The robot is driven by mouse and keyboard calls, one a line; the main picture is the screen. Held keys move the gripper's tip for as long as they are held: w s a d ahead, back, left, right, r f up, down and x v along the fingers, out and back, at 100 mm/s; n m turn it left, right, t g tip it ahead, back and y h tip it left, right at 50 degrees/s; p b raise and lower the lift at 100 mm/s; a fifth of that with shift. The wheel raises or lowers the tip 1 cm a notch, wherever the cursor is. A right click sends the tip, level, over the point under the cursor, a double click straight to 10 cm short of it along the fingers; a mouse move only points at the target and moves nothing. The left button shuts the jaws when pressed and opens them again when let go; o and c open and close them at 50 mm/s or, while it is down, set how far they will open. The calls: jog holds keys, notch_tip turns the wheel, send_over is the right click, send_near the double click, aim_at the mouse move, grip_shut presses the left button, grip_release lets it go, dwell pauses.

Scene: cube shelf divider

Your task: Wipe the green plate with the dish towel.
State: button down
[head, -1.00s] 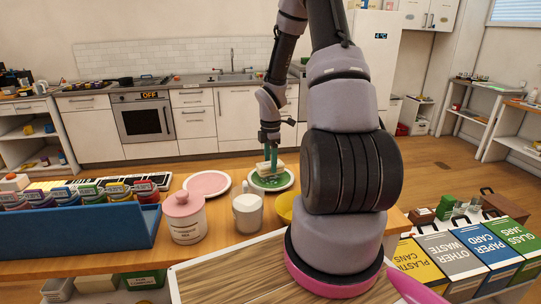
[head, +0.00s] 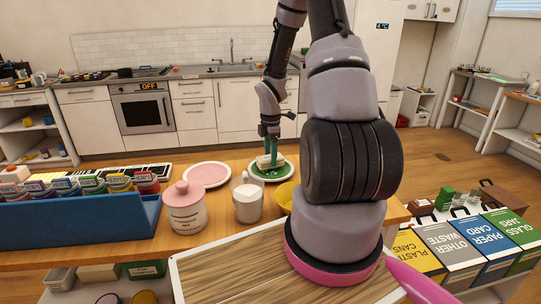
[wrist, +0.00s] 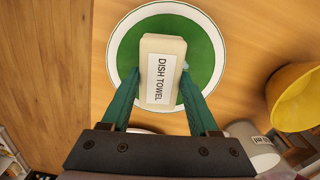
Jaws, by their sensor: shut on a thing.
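The green plate (head: 287,174) with a white rim lies on the wooden table; in the wrist view its green face (wrist: 208,48) shows around the towel. The dish towel (wrist: 160,72) is a cream block with a label reading "DISH TOWEL"; it also shows in the head view (head: 264,162). My gripper (wrist: 160,92) has teal fingers on both sides of the towel and is shut on it. In the head view my gripper (head: 270,150) points down over the plate. The towel is over the plate's face; whether it touches cannot be told. The towel hides part of the green.
A pink plate (head: 207,174) lies left of the green plate. A white mug (head: 248,203), a pink-lidded jar (head: 185,210) and a yellow bowl (head: 284,196) stand nearer. A blue rack (head: 75,222) with several jars is at the left. My arm blocks the table's right part.

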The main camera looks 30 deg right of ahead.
jog(key=shift+f, duration=0.55)
jog(key=shift+s, duration=0.55)
jog(key=shift+w, duration=0.1)
jog(key=shift+w+f, duration=0.1)
jog(key=shift+w, duration=0.9)
jog(key=shift+s, duration=0.1)
jog(key=shift+s, duration=1)
